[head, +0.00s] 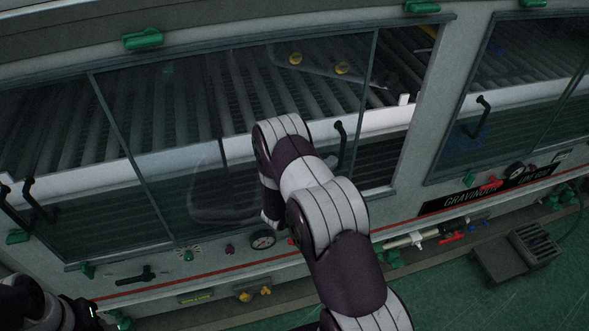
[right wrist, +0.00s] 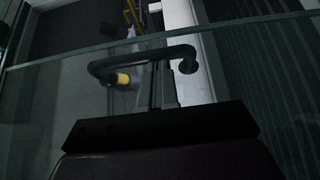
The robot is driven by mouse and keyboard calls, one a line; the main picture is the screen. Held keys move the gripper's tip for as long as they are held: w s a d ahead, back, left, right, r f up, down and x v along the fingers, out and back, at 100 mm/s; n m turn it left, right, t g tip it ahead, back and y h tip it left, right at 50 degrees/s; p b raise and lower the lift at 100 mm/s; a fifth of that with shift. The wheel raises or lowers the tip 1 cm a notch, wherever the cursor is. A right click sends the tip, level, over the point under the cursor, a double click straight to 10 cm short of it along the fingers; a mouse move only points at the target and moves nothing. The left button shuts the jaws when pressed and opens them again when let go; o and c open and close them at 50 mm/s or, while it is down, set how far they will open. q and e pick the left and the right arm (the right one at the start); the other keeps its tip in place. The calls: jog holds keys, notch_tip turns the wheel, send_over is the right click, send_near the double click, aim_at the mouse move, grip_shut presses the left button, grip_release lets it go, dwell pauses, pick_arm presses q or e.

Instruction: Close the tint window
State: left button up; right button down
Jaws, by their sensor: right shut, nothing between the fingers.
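A framed sliding glass window (head: 150,130) covers most of the left opening of the machine. An uncovered strip shows between its right frame edge and the pillar. A black bar handle (head: 340,145) is on the right part of this glass. My right gripper (head: 268,212) is mostly hidden behind my own arm in the head view. In the right wrist view, its dark fingers (right wrist: 160,88) are shut and empty, close to the curved black handle (right wrist: 140,58); whether they touch it I cannot tell. My left arm shows at the lower left, its fingers unclear.
Another glass window with a black handle (head: 478,115) is at the right. Black handles (head: 18,205) also stand at the far left. Rollers lie behind the glass. A gauge (head: 263,240) and valves line the front below. A dark grated box (head: 515,255) stands on the green floor.

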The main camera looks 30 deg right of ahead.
jog(key=s+d+b, duration=0.1)
jog(key=s+d, duration=0.1)
jog(key=d, duration=0.7)
jog(key=s+d+b, duration=0.1)
jog(key=s+d, duration=0.2)
jog(key=d, duration=0.7)
jog(key=shift+s+d+b, duration=0.2)
jog(key=shift+b, duration=0.2)
jog(key=shift+w, duration=0.1)
